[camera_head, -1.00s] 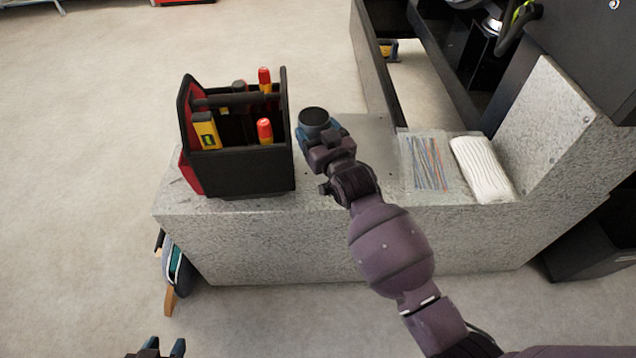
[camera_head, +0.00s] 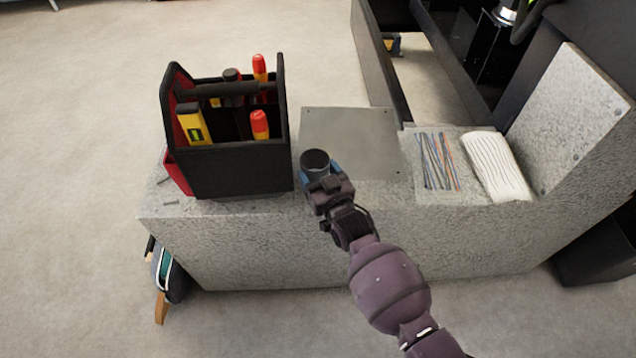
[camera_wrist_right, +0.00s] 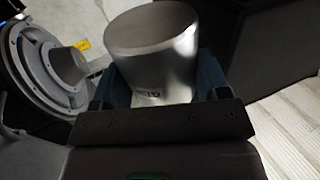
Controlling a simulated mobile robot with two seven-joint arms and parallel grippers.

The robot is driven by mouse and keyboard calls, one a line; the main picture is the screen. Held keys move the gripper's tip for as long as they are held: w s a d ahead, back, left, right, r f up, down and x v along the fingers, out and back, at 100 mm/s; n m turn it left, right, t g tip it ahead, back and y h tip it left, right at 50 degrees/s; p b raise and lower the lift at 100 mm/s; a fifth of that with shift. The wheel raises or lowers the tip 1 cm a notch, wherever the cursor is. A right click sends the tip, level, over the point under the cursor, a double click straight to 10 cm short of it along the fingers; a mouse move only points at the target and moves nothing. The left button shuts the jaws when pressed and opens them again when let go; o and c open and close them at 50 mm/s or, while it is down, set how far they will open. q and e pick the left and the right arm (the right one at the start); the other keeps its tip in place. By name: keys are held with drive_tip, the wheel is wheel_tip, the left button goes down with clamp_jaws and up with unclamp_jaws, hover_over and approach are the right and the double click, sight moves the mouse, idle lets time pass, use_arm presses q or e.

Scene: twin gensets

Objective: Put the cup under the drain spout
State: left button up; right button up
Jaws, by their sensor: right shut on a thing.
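My right gripper (camera_head: 321,180) is shut on a dark grey metal cup (camera_head: 315,161) over the grey stone-like ledge, just right of the black tool box. In the right wrist view the cup (camera_wrist_right: 152,50) is a plain metal cylinder held between the blue finger pads of the right gripper (camera_wrist_right: 155,85). I cannot tell whether the cup touches the ledge. My left gripper is not in view. I cannot make out a drain spout for certain; a grey round flanged part (camera_wrist_right: 45,60) shows at the left of the right wrist view.
A black and red tool box (camera_head: 240,170) with screwdrivers stands on the ledge (camera_head: 250,245). A flat grey plate (camera_head: 355,140) lies behind the cup. Cable ties (camera_head: 438,162) and a white folded cloth (camera_head: 497,166) lie to the right, before a raised speckled block (camera_head: 570,125).

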wheel_tip(320, 180, down, 4)
drive_tip(key=shift+s+b, duration=0.1)
drive_tip(key=shift+b, duration=0.4)
drive_tip(key=shift+f, duration=0.3)
drive_tip(key=shift+r, duration=0.25)
drive_tip(key=shift+f, duration=0.25)
drive_tip(key=o, duration=0.7)
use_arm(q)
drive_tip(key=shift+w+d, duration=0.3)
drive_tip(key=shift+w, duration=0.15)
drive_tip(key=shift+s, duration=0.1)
use_arm(e)
drive_tip(key=shift+r, duration=0.1)
